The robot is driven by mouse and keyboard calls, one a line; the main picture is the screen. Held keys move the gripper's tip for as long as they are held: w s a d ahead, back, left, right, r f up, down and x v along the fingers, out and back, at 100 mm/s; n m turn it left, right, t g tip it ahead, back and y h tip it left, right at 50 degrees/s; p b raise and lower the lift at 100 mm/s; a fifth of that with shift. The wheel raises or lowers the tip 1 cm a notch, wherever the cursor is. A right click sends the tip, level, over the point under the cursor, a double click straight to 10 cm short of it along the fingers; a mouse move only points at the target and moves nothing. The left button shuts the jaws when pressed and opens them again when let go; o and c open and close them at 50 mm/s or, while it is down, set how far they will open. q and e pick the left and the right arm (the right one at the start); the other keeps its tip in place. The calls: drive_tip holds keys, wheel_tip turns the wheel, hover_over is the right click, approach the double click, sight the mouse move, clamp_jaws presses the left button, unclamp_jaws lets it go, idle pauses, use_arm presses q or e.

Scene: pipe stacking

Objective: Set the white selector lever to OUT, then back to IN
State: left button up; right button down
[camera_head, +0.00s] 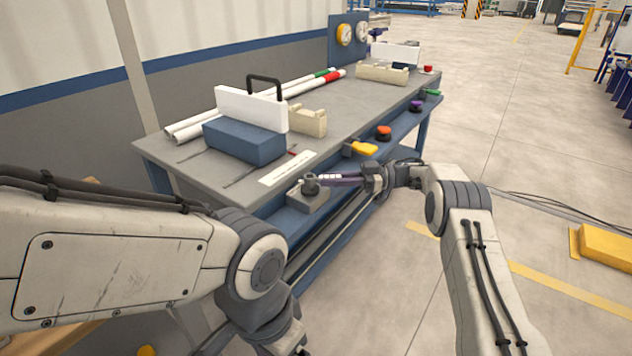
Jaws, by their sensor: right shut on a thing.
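The white selector lever (325,177) sits on a dark round pivot on a grey block (307,198) at the near front edge of the workbench. It points right from the pivot, toward my right gripper. My right gripper (340,180) reaches in from the right and is shut on the lever, its dark fingers hiding part of it. A white label strip (287,169) lies on the bench behind the block; its print is too small to read. My left arm fills the lower left, and its fingers are outside the picture.
The grey workbench (350,100) carries a blue block with a white panel (250,106), white pipes (190,130), and cream holders (382,73). A yellow handle (364,148) and red (383,132) and purple knobs (416,106) line the front edge. The floor at right is mostly open.

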use_arm(q)
drive_tip(key=shift+a, duration=0.2)
use_arm(e)
drive_tip(key=shift+a+r, duration=0.1)
drive_tip(key=c, duration=0.8)
unclamp_jaws()
